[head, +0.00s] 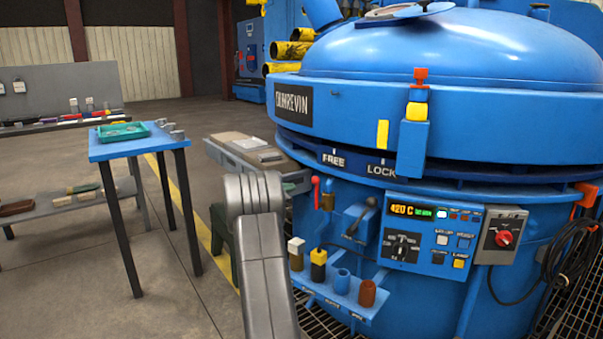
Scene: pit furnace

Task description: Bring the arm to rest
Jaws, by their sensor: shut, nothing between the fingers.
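My grey arm (265,285) rises from the bottom edge in the head view, left of centre, and ends in a ribbed, rounded joint. It stands in front of the big blue furnace (460,130), to the left of its control panel. My gripper and its fingers do not show in this view. Nothing can be seen held by the arm.
The furnace's small shelf (350,308) holds several cups and blocks close to the arm's right. A blue-topped table (110,150) with a green tray (123,132) stands left. A grey bench (230,155) is behind the arm. Floor between table and arm is open.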

